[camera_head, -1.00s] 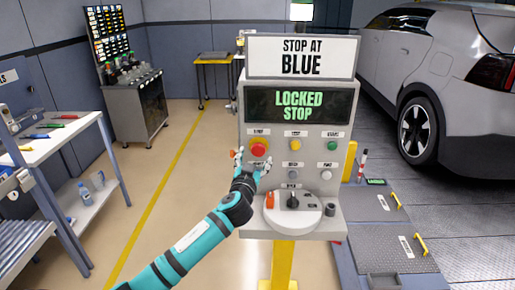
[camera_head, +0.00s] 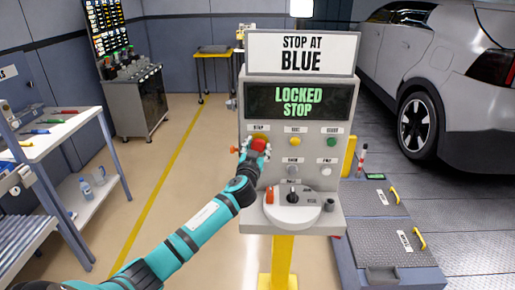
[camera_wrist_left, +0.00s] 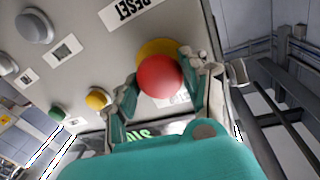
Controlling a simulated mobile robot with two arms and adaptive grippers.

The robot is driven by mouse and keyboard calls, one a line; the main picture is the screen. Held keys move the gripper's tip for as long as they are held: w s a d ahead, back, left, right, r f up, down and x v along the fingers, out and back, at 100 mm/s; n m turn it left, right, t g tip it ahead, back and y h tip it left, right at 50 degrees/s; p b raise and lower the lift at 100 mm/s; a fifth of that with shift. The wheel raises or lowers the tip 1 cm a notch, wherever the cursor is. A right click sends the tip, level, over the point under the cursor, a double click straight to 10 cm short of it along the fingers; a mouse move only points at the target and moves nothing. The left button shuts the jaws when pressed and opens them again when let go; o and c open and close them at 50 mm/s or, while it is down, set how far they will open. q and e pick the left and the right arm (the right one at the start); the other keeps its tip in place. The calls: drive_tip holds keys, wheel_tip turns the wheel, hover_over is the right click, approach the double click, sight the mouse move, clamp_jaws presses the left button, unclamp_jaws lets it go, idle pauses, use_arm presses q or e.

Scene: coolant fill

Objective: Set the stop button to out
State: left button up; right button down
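The red stop button (camera_head: 259,144) sits at the upper left of the grey control console's panel (camera_head: 309,152). In the left wrist view the button (camera_wrist_left: 160,76) shows its round red cap, with a yellow collar behind it. My left gripper (camera_head: 258,153) is at the button and partly covers it in the head view. In the left wrist view its two fingers (camera_wrist_left: 160,88) stand apart on either side of the cap, very close to it. I cannot tell whether they touch it. The display (camera_head: 298,103) reads "LOCKED STOP". My right gripper is not in view.
A yellow button (camera_head: 295,141) and a green button (camera_head: 332,142) are right of the stop button. Below are grey and white buttons and a round dial plate (camera_head: 293,213). The sign above (camera_head: 302,54) reads "STOP AT BLUE". A car (camera_head: 440,80) stands at right.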

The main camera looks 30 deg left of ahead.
use_arm(q)
clamp_jaws()
drive_tip(key=shift+s+d+f, duration=0.2)
drive_tip(key=shift+s+d, duration=0.1)
drive_tip(key=shift+s, duration=0.15)
drive_tip(key=shift+s+d+r, duration=0.1)
drive_tip(key=shift+s, duration=0.1)
drive_tip(key=shift+o, duration=1.7)
unclamp_jaws()
drive_tip(key=o, duration=0.4)
drive_tip(key=shift+s+r, duration=0.1)
drive_tip(key=shift+s, duration=0.05)
drive_tip(key=shift+o, duration=0.2)
drive_tip(key=v, duration=1.2)
